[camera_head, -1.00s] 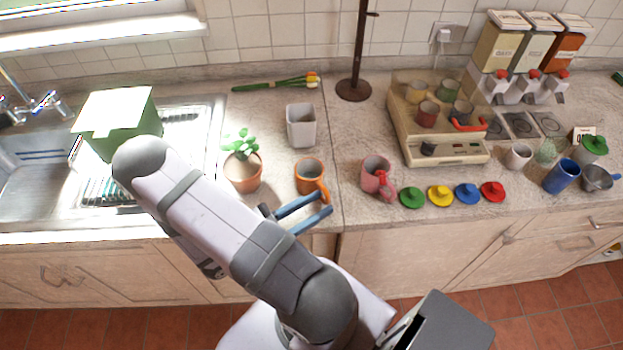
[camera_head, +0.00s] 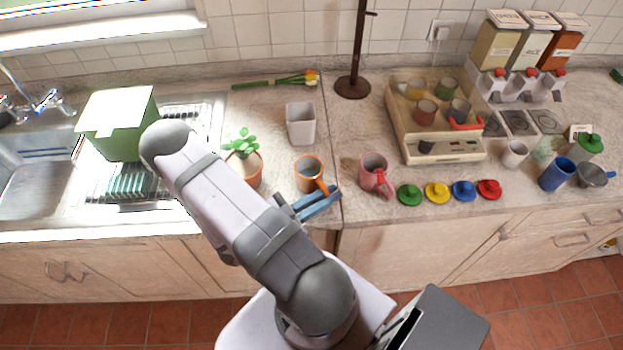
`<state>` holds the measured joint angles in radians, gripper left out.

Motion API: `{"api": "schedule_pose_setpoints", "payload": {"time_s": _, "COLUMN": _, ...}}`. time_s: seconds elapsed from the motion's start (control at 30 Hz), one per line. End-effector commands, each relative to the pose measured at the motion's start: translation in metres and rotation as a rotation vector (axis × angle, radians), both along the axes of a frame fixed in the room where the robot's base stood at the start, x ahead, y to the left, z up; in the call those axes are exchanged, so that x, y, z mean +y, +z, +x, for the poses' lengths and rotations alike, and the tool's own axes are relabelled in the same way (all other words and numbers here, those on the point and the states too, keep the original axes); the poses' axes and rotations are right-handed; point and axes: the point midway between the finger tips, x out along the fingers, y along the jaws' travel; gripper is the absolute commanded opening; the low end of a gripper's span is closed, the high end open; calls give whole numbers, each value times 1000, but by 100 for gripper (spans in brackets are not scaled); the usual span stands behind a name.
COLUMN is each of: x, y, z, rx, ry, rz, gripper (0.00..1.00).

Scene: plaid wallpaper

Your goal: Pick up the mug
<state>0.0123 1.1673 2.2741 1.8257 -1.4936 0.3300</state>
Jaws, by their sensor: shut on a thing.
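The orange mug (camera_head: 307,176) stands upright near the front of the counter, right of the potted plant. Its handle points toward the front right. My gripper (camera_head: 330,197), with blue fingers, is shut on the orange mug at its handle; the fingers partly cover the handle. The mug appears to rest on the counter. A pink mug (camera_head: 373,171) with a red handle stands apart to the right of my gripper.
A potted plant (camera_head: 243,165) and a grey-white square pot (camera_head: 301,125) stand close by. Coloured lids, such as the green lid (camera_head: 409,195), lie right of the pink mug. A beige machine (camera_head: 445,148) holds cups. A green box (camera_head: 117,125) sits at the sink.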

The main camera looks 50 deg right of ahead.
Motion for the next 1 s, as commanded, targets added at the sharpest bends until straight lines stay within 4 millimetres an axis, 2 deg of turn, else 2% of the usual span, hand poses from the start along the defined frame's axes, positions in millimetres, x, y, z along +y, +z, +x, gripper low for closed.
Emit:
{"api": "schedule_pose_setpoints", "payload": {"time_s": 0.57, "x": 0, "y": 8, "z": 1, "rx": -3, "ry": 0, "rz": -2, "gripper": 0}}
{"api": "schedule_pose_setpoints", "payload": {"time_s": 1.0, "x": 0, "y": 35, "z": 1, "rx": -4, "ry": 0, "rz": -2, "gripper": 0}}
